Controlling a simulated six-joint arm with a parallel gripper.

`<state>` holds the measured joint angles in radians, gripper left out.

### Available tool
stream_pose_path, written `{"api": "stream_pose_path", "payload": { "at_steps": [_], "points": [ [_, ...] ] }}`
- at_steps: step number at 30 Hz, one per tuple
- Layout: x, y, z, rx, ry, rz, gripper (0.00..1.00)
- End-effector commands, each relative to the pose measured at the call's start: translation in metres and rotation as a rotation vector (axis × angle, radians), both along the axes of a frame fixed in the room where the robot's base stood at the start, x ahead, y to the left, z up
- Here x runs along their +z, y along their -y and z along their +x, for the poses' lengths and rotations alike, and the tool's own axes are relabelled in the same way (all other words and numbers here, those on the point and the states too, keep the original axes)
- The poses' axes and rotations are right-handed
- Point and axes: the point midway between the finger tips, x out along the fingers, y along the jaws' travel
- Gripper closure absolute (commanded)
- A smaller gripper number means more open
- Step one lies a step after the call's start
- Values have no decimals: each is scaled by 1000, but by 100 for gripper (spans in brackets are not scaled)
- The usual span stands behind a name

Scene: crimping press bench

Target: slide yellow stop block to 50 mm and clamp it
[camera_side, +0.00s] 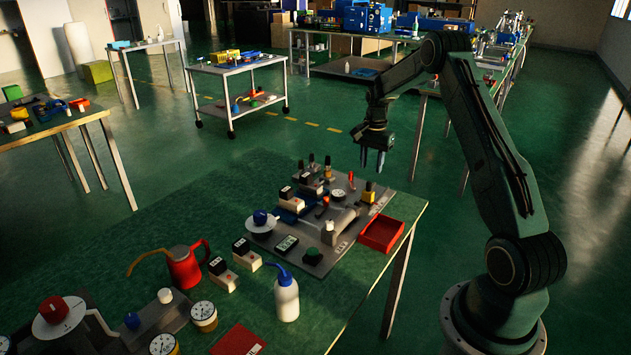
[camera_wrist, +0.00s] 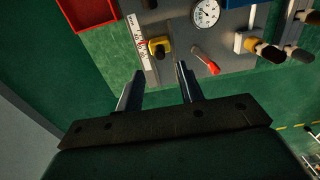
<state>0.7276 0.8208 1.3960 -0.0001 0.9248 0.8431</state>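The yellow stop block (camera_wrist: 160,47) sits beside a white scale strip (camera_wrist: 139,34) near the plate's edge in the wrist view; its top is dark. In the side view it is the small yellow piece (camera_side: 369,193) at the plate's far right end. I cannot read its millimetre position. A red-tipped lever (camera_wrist: 207,62) lies on the plate to the right of the block; whether it clamps the block I cannot tell. My gripper (camera_side: 372,163) hangs above that end of the plate, pointing down. In the wrist view its fingers (camera_wrist: 158,71) are apart, with nothing between them.
A round dial gauge (camera_wrist: 206,12) and a white block with dark-topped knobs (camera_wrist: 248,42) stand on the plate. An open red tray (camera_side: 382,233) lies at its right edge. A white bottle (camera_side: 286,298) and red can (camera_side: 184,267) stand farther left. Air around my gripper is clear.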

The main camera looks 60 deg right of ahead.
Motion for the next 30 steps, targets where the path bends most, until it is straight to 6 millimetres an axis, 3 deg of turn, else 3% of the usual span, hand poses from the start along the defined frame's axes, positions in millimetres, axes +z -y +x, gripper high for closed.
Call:
{"api": "stream_pose_path", "payload": {
  "at_steps": [6, 12, 30],
  "points": [
    [38, 0, 0, 0, 3, -2, 63],
    [60, 0, 0, 0, 1, -1, 63],
    [71, -2, 0, 6, 1, -1, 63]
  ]
}}
